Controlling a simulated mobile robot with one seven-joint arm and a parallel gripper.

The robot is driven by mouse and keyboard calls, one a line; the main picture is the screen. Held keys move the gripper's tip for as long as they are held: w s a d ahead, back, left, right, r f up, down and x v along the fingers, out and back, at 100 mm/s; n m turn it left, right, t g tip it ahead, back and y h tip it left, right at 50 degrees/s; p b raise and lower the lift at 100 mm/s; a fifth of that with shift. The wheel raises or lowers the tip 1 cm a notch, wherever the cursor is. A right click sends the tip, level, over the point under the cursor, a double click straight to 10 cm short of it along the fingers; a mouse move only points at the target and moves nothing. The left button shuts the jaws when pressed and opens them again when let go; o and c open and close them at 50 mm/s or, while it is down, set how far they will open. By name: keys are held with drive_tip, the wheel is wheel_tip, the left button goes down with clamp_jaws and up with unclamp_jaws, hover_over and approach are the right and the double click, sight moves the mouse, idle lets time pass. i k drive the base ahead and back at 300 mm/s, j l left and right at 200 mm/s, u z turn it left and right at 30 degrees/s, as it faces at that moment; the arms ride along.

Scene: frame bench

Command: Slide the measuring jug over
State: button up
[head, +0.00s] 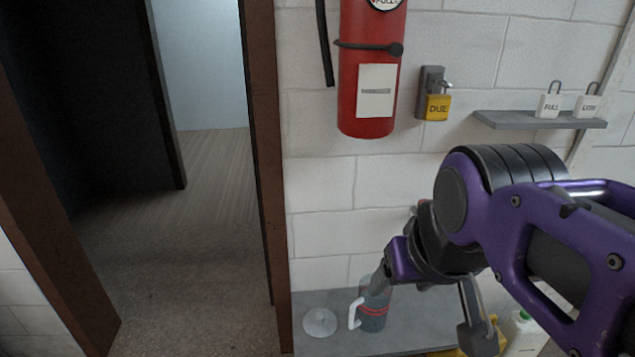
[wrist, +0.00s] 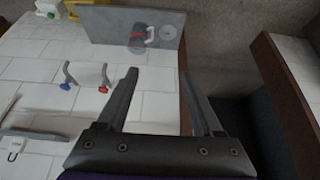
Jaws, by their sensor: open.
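The measuring jug (head: 372,312) is a dark grey-blue vessel with red bands and a white handle on its left. It stands on a grey shelf (head: 405,336) low on the wall in the head view; part of my gripper covers its upper right. In the wrist view the jug (wrist: 137,38) is small, beyond the fingertips and nearer the left one. My gripper (wrist: 159,72) is open, with nothing between its fingers, and apart from the jug. In the head view my gripper (head: 430,305) hangs above the shelf, its fingers spread.
A pale round disc (head: 320,322) lies left of the jug. A white bottle with a green cap (head: 523,330) and yellow items stand to the right. Hooks with blue and red ends (wrist: 103,80) stick out in the wrist view. A brown door frame (head: 266,180) borders the shelf's left.

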sight(367, 306)
drive_tip(key=i+j, duration=0.2)
drive_tip(key=j, duration=0.15)
drive_tip(key=i+j, duration=0.2)
drive_tip(key=j, duration=0.15)
drive_tip(key=i+j, duration=0.25)
drive_tip(key=j+z, duration=0.05)
drive_tip(key=j, duration=0.05)
